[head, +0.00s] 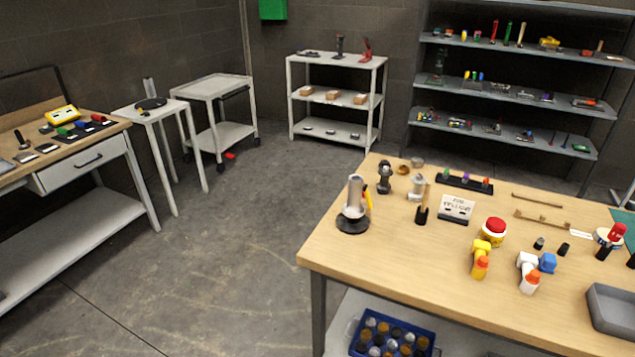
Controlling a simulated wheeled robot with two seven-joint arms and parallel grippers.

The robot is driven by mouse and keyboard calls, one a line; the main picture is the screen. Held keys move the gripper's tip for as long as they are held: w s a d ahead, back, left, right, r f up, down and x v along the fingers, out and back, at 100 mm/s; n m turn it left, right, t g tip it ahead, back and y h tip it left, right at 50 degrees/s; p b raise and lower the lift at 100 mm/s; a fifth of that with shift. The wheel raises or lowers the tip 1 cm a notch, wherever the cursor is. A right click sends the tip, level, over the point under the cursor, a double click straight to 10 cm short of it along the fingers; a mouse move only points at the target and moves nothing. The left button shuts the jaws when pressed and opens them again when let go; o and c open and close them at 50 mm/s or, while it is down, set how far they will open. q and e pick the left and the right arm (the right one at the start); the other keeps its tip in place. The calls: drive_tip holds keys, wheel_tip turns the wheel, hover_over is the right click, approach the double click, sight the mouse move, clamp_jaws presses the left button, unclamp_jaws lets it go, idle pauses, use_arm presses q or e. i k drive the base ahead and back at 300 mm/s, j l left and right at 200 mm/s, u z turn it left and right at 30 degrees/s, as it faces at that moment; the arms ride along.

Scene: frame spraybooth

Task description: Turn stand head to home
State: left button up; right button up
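A tall white stand (142,118) with thin legs is at the left, beside a workbench. On its top lies a round black disc (151,104), which looks like a turning head. A small grey upright piece (149,88) rises at the disc's back edge. The angle of the disc and any home mark are too small to tell. On the wooden table at the right, a grey cylinder (354,196) with a yellow part stands on a round black base; I cannot tell if it belongs to the stand. Neither of my grippers is in view.
A white cart (213,87) stands right of the stand. The workbench (85,160) is to its left. The wooden table (400,245) holds several tools and bottles. Shelves (337,57) line the back. The concrete floor (235,230) in the middle is mostly clear.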

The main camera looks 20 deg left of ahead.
sight(355, 208)
drive_tip(key=i+j+u, duration=0.15)
drive_tip(key=j+u, duration=0.3)
drive_tip(key=i+j+u, duration=0.15)
drive_tip(key=u, duration=0.25)
drive_tip(key=i+j+u, duration=0.2)
drive_tip(key=i+u, duration=0.25)
drive_tip(key=i+j+u, duration=0.1)
drive_tip(key=u, duration=0.35)
drive_tip(key=i+j, duration=0.15)
drive_tip(key=i, duration=0.4)
drive_tip(key=i+j, duration=0.1)
drive_tip(key=i, duration=0.45)
drive_tip(key=i+l+z, duration=0.15)
drive_tip(key=i+z, duration=0.15)
drive_tip(key=z, duration=0.15)
drive_tip(key=i+z, duration=0.65)
drive_tip(key=z, duration=0.2)
drive_tip(key=i+j+z, duration=0.15)
drive_tip(key=i+z, duration=0.3)
drive_tip(key=i+l+z, duration=0.1)
drive_tip(key=z, duration=0.35)
drive_tip(key=i+z, duration=0.25)
drive_tip(key=z, duration=0.25)
drive_tip(key=i+j+z, duration=0.1)
drive_tip(key=z, duration=0.35)
drive_tip(key=i+j+z, duration=0.15)
drive_tip(key=z, duration=0.3)
drive_tip(key=i, duration=0.05)
